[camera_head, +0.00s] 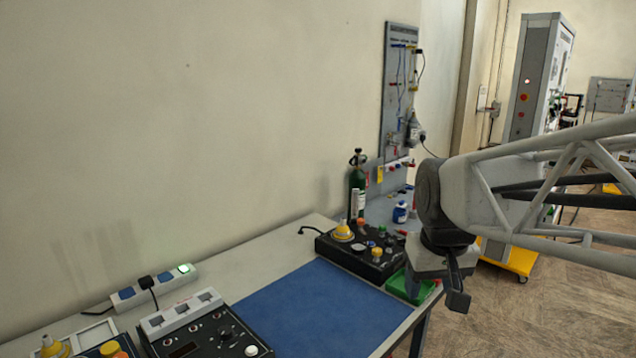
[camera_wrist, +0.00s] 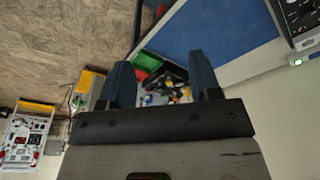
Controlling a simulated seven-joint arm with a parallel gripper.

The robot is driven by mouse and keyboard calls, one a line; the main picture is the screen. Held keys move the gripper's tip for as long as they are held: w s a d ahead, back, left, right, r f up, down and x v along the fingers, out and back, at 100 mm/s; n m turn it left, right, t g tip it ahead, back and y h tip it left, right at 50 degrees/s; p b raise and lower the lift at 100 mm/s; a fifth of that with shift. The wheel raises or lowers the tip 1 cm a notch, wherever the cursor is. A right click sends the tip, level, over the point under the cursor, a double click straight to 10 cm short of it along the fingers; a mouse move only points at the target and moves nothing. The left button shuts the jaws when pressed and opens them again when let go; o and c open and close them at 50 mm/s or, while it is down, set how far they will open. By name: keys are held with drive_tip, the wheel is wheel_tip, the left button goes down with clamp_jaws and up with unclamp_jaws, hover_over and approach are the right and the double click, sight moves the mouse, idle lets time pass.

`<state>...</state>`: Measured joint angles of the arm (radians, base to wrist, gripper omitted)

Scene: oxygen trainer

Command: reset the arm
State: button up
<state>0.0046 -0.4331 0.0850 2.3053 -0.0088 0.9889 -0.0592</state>
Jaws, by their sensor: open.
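My gripper (camera_head: 457,285) hangs at the end of my arm, off the right front edge of the workbench in the head view. In the wrist view its two dark fingers (camera_wrist: 160,85) stand apart with a clear gap. Nothing is held between them. The bench items seen between the fingers lie well beyond them. My arm comes in from the right of the head view and hides part of the bench's far right end.
The workbench carries a blue mat (camera_head: 315,305), a black control box (camera_head: 362,250), a green bin (camera_head: 410,288), a green cylinder (camera_head: 356,185) and a power strip (camera_head: 150,287). A grey cabinet (camera_head: 535,80) stands behind my arm. The mat is clear.

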drive_tip(key=s+f, duration=0.6)
drive_tip(key=s, duration=0.6)
drive_tip(key=shift+s+m, duration=0.25)
drive_tip(key=shift+m, duration=0.15)
